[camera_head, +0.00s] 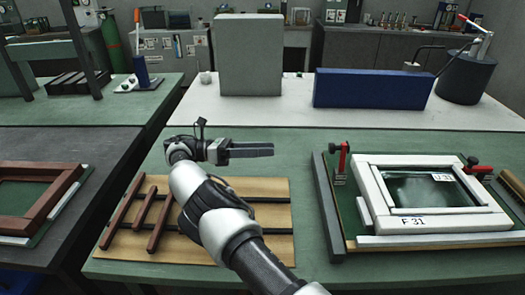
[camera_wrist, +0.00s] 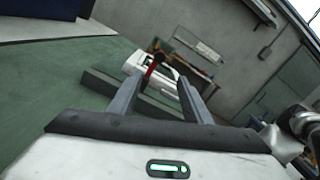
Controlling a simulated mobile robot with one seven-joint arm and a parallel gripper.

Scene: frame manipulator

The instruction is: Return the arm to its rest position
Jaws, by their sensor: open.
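My gripper (camera_head: 272,150) is at the end of my arm, which reaches up from the bottom of the head view. It hangs above the green bench, with its fingers pointing right, and holds nothing. In the wrist view my gripper (camera_wrist: 160,80) shows two parted fingers with an empty gap. A white frame (camera_head: 375,200) marked "F 31" lies in a fixture on the right, apart from my gripper. Part of a white frame and a red clamp (camera_wrist: 152,66) show beyond the fingers in the wrist view.
A tan board (camera_head: 265,218) with dark rails and reddish-brown strips lies below my arm. A grey block (camera_head: 250,55) and a blue box (camera_head: 370,88) stand on the white surface behind. Red-handled clamps (camera_head: 342,160) rise at the fixture. A brown frame (camera_head: 55,205) lies on the left bench.

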